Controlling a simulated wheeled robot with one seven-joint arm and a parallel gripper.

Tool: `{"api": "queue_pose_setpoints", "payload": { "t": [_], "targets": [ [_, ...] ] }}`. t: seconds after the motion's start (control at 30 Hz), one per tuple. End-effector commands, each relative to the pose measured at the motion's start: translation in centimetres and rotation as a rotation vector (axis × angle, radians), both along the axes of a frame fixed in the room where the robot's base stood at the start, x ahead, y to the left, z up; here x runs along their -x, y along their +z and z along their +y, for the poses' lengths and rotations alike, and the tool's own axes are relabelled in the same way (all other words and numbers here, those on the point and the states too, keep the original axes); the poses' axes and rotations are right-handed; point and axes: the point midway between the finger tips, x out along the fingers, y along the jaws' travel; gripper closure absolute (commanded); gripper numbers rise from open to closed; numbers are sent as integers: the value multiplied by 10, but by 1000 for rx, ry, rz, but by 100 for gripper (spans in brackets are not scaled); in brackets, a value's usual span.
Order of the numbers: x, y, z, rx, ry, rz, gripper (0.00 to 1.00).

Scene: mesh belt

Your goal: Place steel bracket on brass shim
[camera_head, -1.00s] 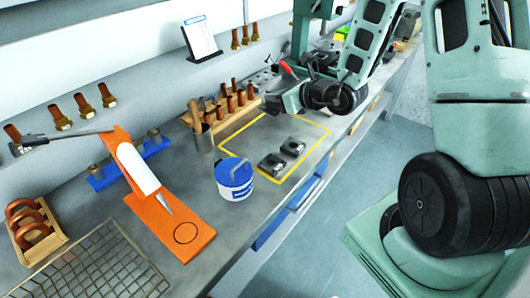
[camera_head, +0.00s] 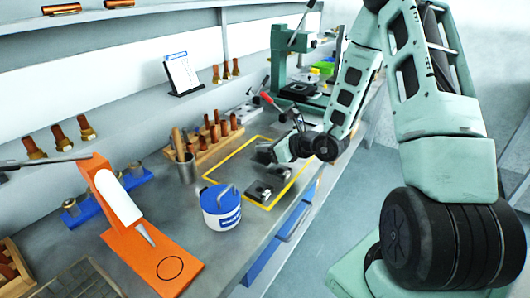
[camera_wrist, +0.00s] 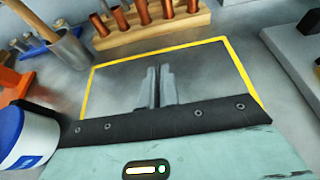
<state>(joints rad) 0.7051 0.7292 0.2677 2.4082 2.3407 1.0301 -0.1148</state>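My gripper (camera_head: 262,152) is low over the yellow-outlined area of the bench, with its fingers pointing toward the back wall. In the wrist view its two fingers (camera_wrist: 158,72) lie close together with nothing seen between them. Two small dark grey metal pieces lie in the front part of the outlined area, the nearer one (camera_head: 258,192) beside the farther one (camera_head: 280,171), which is close to my wrist. They may be steel brackets; I cannot tell for sure. No brass shim can be made out. The wrist view does not show the two pieces.
A blue-and-white tub (camera_head: 221,208) stands just left of the yellow outline (camera_head: 236,148). A wooden rack (camera_head: 205,150) of copper-coloured parts and a grey cup (camera_head: 187,169) stand behind. An orange stand (camera_head: 150,255) is at left. The outlined area's back part is bare.

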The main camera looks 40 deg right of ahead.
Motion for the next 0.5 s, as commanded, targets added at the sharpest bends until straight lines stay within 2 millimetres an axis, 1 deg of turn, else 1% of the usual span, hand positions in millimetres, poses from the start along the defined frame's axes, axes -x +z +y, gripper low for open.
{"api": "queue_pose_setpoints", "payload": {
  "t": [0.03,0.17,0.5],
  "targets": [
    [0,-7,0,-3,-1,2,100],
    [0,-16,0,-1,0,-1,100],
    [0,-19,0,1,1,-3,100]
  ]
}}
